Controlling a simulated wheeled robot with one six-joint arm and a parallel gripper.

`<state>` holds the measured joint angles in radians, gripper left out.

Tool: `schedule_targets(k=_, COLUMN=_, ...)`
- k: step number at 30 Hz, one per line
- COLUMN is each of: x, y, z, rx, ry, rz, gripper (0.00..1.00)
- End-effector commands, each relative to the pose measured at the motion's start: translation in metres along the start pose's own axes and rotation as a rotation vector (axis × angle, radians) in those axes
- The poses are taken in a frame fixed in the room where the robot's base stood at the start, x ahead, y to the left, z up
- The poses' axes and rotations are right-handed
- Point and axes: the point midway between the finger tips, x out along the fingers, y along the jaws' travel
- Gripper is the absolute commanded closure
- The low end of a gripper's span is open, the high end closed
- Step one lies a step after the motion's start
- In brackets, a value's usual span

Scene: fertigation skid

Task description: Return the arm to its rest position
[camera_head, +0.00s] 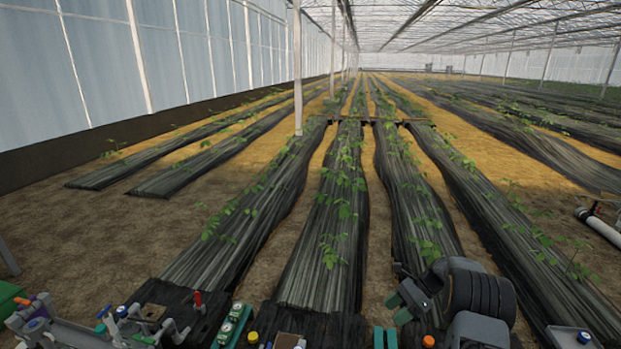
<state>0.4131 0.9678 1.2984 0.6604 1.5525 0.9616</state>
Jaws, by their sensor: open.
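My arm shows at the bottom right of the head view as dark grey, rounded links. My gripper (397,308) is at the left end of these links, with two greenish fingertips apart and nothing seen between them. It is low in the picture, above the near edge of the skid and in front of the crop rows. The rest of the arm is cut off by the bottom edge.
Along the bottom edge are skid fittings: a red-handled valve (198,300), a green block with gauges (232,325), and grey pipework with blue knobs (70,330). A white pipe (600,228) lies at the right. Black-covered plant rows (325,245) run away beyond the skid.

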Motion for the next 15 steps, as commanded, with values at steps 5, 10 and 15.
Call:
schedule_targets(k=5, x=-0.066, y=0.064, z=0.134, rx=-0.319, ry=0.245, rz=-0.001, gripper=0.4)
schedule_targets(k=10, x=-0.105, y=0.133, z=0.226, rx=-0.636, ry=0.468, rz=0.024, gripper=0.4)
schedule_targets(k=15, x=-0.136, y=0.206, z=0.299, rx=-0.959, ry=0.685, rz=0.072, gripper=0.4)
